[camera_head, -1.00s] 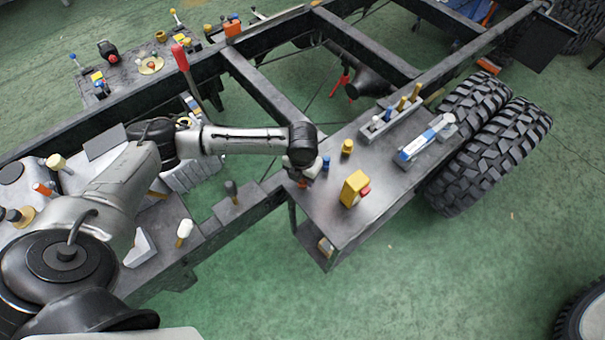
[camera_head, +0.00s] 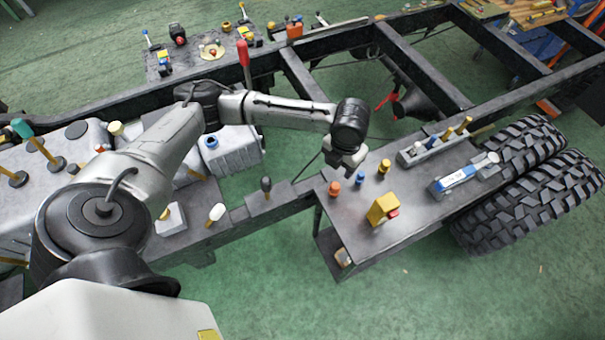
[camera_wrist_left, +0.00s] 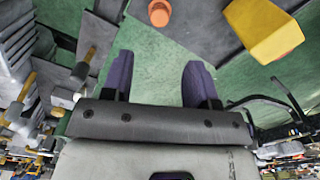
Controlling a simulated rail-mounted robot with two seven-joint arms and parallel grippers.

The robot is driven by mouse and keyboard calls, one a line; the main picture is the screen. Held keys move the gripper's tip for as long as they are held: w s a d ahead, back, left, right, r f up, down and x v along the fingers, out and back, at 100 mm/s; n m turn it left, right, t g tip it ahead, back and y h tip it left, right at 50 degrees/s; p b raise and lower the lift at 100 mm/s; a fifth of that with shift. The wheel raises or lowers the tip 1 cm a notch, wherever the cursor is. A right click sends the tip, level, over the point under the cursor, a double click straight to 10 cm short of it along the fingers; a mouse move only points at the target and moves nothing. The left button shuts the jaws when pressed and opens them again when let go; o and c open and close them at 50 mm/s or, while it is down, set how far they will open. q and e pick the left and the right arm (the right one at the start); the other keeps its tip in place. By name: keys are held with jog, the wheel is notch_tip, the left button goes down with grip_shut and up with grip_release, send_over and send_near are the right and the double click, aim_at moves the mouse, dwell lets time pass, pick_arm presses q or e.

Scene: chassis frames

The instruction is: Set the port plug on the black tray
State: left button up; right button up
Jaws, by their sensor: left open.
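A short orange plug (camera_head: 335,188) stands upright on the dark metal plate (camera_head: 325,225) at the chassis's near side. A blue plug (camera_head: 361,177) and a yellow plug (camera_head: 384,166) stand beside it in a row. The pictures do not settle which plug is the port plug or whether this plate is the black tray. My left gripper (camera_head: 350,160) is above and behind the orange plug, apart from it. The left wrist view shows its purple-tipped fingers (camera_wrist_left: 158,78) spread with nothing between, and the orange plug (camera_wrist_left: 159,12) beyond them. My right gripper is not in view.
A yellow block with a red knob (camera_head: 383,209) stands near the plate's front edge. A rack of handles (camera_head: 432,145) and a blue-and-white tool (camera_head: 465,177) lie to the right, before the tyres (camera_head: 525,190). A red lever (camera_head: 244,58) rises behind my arm.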

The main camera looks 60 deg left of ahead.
pick_arm(q)
jog(key=s+d+f+n+t+h, duration=0.3)
jog(key=s+d+f+n, duration=0.5)
jog(key=s+d+n, duration=0.45)
jog(key=s+a+f+n+y, duration=0.1)
jog(key=s+a+n, duration=0.1)
jog(key=s+n, duration=0.3)
jog(key=s+a+f+n+y, duration=0.1)
jog(key=s+a+n, duration=0.2)
jog(key=n, duration=1)
jog(key=s, duration=0.3)
jog(key=shift+s+f+t+y, duration=0.25)
jog(key=shift+t+y, duration=0.05)
jog(key=shift+y, duration=0.1)
jog(key=shift+a+n, duration=0.1)
jog(key=shift+n, duration=0.25)
